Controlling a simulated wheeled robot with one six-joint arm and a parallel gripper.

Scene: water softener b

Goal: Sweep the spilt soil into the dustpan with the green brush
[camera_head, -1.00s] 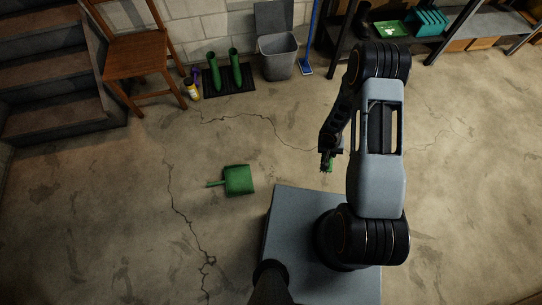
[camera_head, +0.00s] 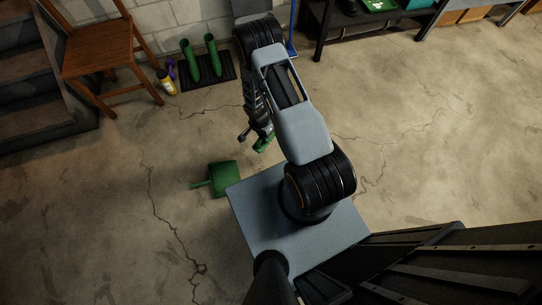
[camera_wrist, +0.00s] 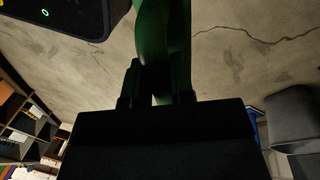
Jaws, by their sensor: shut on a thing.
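My gripper (camera_head: 257,136) is shut on the green brush (camera_head: 264,145), which it holds to the upper right of the dustpan. In the wrist view the green brush (camera_wrist: 167,40) runs up from between the dark fingers; its bristle end cannot be made out. I cannot tell whether it touches the floor. The green dustpan (camera_head: 226,177) lies on the concrete, beside the front left corner of my base, with its handle pointing left. No spilt soil can be told apart from the stained floor.
A wooden chair (camera_head: 101,50) stands at the upper left, near stairs. A dark structure (camera_head: 440,262) fills the lower right. Floor left of the dustpan is clear.

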